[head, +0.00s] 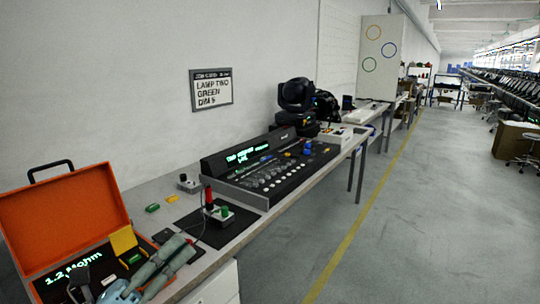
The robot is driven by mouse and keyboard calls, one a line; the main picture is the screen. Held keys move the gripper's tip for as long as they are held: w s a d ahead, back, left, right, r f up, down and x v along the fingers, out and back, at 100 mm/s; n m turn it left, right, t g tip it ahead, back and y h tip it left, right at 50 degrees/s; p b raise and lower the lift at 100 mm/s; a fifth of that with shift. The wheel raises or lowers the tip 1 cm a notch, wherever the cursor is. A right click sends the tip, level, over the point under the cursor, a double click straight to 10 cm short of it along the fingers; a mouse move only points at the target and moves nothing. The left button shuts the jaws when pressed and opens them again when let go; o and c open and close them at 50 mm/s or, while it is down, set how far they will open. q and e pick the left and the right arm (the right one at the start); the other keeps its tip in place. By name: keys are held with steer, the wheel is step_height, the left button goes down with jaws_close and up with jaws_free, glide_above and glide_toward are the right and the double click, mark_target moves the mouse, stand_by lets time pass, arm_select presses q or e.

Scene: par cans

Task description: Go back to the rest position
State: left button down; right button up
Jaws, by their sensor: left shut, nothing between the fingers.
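My left gripper (82,284) is at the bottom left of the head view, low over the open orange case (65,215). It is dark, shut and empty. My grey-green arm links with a blue joint lie beside it and cover part of the case's front. Whether the gripper touches anything in the case cannot be told. My right gripper is not in view.
On the long bench are a lit meter display (68,270), a black mat with a small box (218,213), a lighting console (270,165) and a black moving-head lamp (296,95). A framed sign (211,89) hangs above. The floor (400,230) at right is clear.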

arm_select(q)
steer(key=a+n+t+y, duration=0.75)
steer(key=n+y, duration=0.25)
steer(key=n, duration=0.5)
steer(key=s+a+f+n+g+y, duration=0.1)
steer(key=a+f+n+g+y, duration=0.2)
steer(key=a+f+n+y, duration=0.4)
steer(key=s+a+f+n+g+y, duration=0.15)
steer(key=f+n+g+y, duration=0.25)
steer(key=f+n, duration=0.55)
steer(key=s+f+n+g, duration=0.4)
steer(key=s+f+g, duration=0.2)
steer(key=f, duration=0.5)
steer(key=s+d+f+n+g+h, duration=0.2)
steer(key=s+d+f+g+h, duration=0.45)
steer(key=s+f, duration=0.6)
steer(key=s+f+g+y+p, duration=0.2)
steer(key=s+f+p, duration=0.15)
steer(key=f, duration=0.95)
steer(key=s+a+f+g+p, duration=0.1)
steer(key=s+f+p, duration=0.3)
steer(key=s+f, duration=0.5)
steer(key=s+a, duration=0.1)
steer(key=s, duration=0.3)
steer(key=shift+s+f, duration=0.35)
